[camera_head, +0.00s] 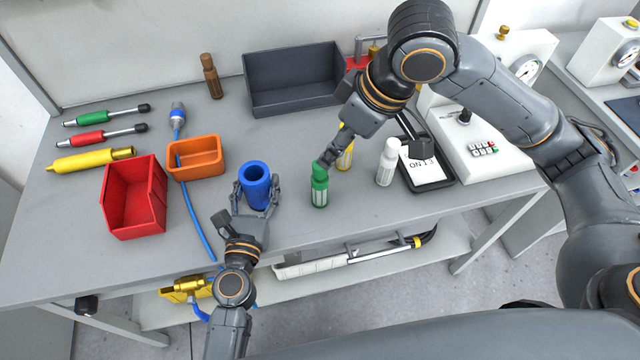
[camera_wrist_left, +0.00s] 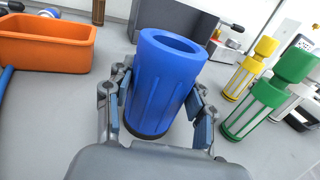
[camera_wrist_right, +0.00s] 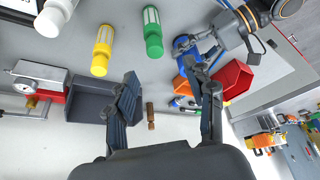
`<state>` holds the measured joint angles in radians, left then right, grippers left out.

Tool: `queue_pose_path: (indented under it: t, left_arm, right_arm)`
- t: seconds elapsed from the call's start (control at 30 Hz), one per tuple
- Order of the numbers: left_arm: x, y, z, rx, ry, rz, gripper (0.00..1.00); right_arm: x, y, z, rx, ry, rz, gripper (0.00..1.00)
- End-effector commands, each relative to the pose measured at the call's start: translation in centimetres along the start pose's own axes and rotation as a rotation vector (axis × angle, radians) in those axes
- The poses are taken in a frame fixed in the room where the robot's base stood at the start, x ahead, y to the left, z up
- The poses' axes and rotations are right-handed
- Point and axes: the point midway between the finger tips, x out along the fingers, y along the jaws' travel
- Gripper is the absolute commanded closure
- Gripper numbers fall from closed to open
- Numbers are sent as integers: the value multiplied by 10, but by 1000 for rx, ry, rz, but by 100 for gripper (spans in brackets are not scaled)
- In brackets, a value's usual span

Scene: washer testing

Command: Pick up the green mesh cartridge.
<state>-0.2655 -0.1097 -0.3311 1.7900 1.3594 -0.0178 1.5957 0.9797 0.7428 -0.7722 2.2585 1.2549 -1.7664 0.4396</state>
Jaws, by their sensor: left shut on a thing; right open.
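The green mesh cartridge (camera_head: 320,190) stands upright on the bench, right of the blue hollow cylinder (camera_head: 256,187). It also shows in the left wrist view (camera_wrist_left: 247,112) and the right wrist view (camera_wrist_right: 152,35). My right gripper (camera_head: 326,160) is at the cartridge's top in the head view, partly overlapping it. In the right wrist view its fingers (camera_wrist_right: 168,82) are spread and empty, with the cartridge beyond the tips. My left gripper (camera_head: 254,200) is shut on the blue cylinder, one finger on each side, as the left wrist view (camera_wrist_left: 163,112) shows.
A white cartridge (camera_head: 388,163) and a yellow cartridge (camera_head: 345,157) stand close on the right. An orange bin (camera_head: 195,158), a red bin (camera_head: 134,200) and a dark grey bin (camera_head: 293,83) are around. The bench's front strip by the green cartridge is clear.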

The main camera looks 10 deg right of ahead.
Motion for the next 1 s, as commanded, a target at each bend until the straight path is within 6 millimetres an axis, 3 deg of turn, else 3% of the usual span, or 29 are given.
queue_pose_path:
  t: [0.2,0.47,0.7,1.0]
  left_arm:
    - [0,0,2,0,-3,-1,100]
    - [0,-1,2,-1,-3,-1,100]
    - [0,-1,2,-1,-3,-1,100]
    - [0,0,2,-1,-3,-1,100]
  right_arm:
    - [40,0,1,2,-2,-3,46]
    - [61,2,0,2,1,-1,46]
    - [96,8,0,1,0,-3,46]
    - [108,9,0,1,3,-1,46]
